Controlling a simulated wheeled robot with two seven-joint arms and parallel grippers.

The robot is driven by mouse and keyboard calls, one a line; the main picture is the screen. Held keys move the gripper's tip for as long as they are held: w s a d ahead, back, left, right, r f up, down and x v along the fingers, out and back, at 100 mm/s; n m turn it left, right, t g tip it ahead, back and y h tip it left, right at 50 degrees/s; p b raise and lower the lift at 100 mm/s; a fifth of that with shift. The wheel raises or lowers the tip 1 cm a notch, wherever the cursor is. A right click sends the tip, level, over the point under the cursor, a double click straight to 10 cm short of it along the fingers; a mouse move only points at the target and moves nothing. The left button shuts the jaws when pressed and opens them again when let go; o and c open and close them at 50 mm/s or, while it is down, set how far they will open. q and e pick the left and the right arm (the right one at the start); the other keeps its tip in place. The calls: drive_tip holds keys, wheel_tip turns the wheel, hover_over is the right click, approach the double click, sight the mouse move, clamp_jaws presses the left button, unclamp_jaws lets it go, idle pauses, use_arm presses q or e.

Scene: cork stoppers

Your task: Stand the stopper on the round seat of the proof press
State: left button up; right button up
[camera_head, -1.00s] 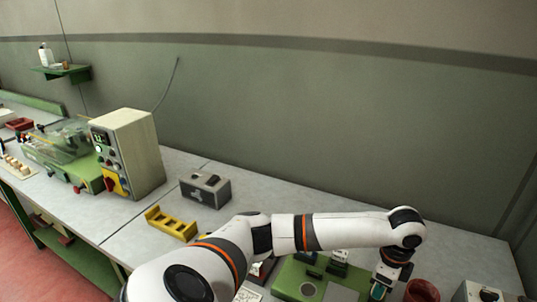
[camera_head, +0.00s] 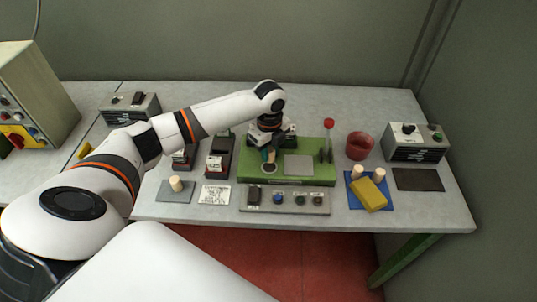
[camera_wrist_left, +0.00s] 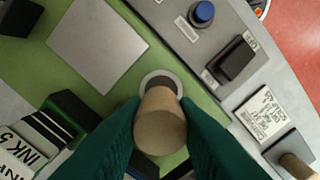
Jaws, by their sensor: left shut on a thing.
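My left gripper (camera_head: 268,156) is over the left part of the green proof press (camera_head: 310,149). In the left wrist view its green fingers (camera_wrist_left: 160,135) are shut on a tan cork stopper (camera_wrist_left: 160,128), end face toward the camera. The stopper looks about upright. The pale-rimmed round seat (camera_wrist_left: 168,76) shows just beyond its lower end, partly hidden by it. The round seat also shows in the head view (camera_head: 268,169), just below the gripper. I cannot tell whether the stopper touches the seat. My right gripper is not in view.
A square grey plate (camera_head: 299,165) lies right of the seat, with a red-knobbed lever (camera_head: 328,124) beyond. A button panel (camera_head: 285,200) runs in front. One stopper (camera_head: 175,184) stands on a grey mat at left; others are by a yellow block (camera_head: 369,195) at right, near a red cup (camera_head: 360,146).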

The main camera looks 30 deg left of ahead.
sight(270, 158)
use_arm(q)
wheel_tip(270, 158, down, 3)
drive_tip(key=shift+s+f+p, duration=0.1)
drive_tip(key=shift+p, duration=0.2)
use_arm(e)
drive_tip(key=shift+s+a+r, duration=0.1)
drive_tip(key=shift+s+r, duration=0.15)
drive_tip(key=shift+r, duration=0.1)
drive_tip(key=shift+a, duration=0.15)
use_arm(q)
drive_tip(key=shift+f, duration=0.15)
drive_tip(key=o, duration=0.9)
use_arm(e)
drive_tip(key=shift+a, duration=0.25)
